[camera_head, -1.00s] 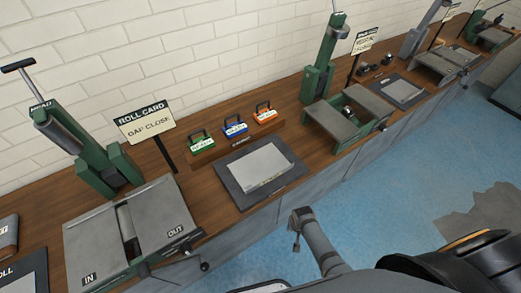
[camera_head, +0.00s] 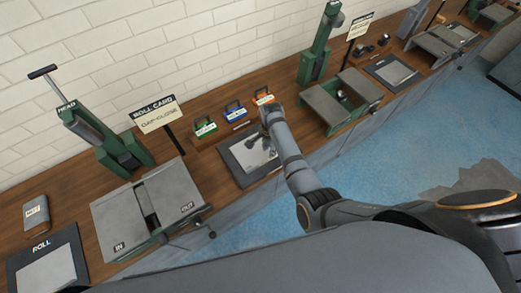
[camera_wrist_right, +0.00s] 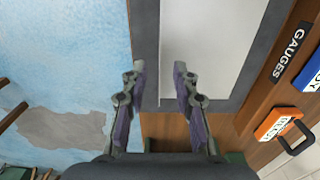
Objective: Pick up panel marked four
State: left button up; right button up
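A pale grey flat panel (camera_head: 250,161) lies on a dark mat (camera_head: 235,176) on the wooden bench. In the right wrist view the panel (camera_wrist_right: 214,45) fills the upper middle, and no number is legible on it. My right gripper (camera_head: 258,143) reaches over the panel and hides part of it. In the right wrist view its fingers (camera_wrist_right: 160,66) are apart with nothing held, above the panel's edge. Whether they touch it I cannot tell. My left gripper is not in view.
Green (camera_head: 205,127), blue (camera_head: 235,113) and orange (camera_head: 263,98) handled gauges stand behind the mat. Another mat (camera_head: 75,248) marked ROLL is at lower left.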

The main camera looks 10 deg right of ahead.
jog(key=shift+w+f, duration=0.15)
jog(key=shift+f, duration=0.75)
notch_tip(320, 180, down, 5)
jog(key=b, duration=0.6)
jog(key=shift+d+f, duration=0.1)
jog(key=shift+f, duration=0.05)
jog(key=shift+r, duration=0.2)
grip_shut()
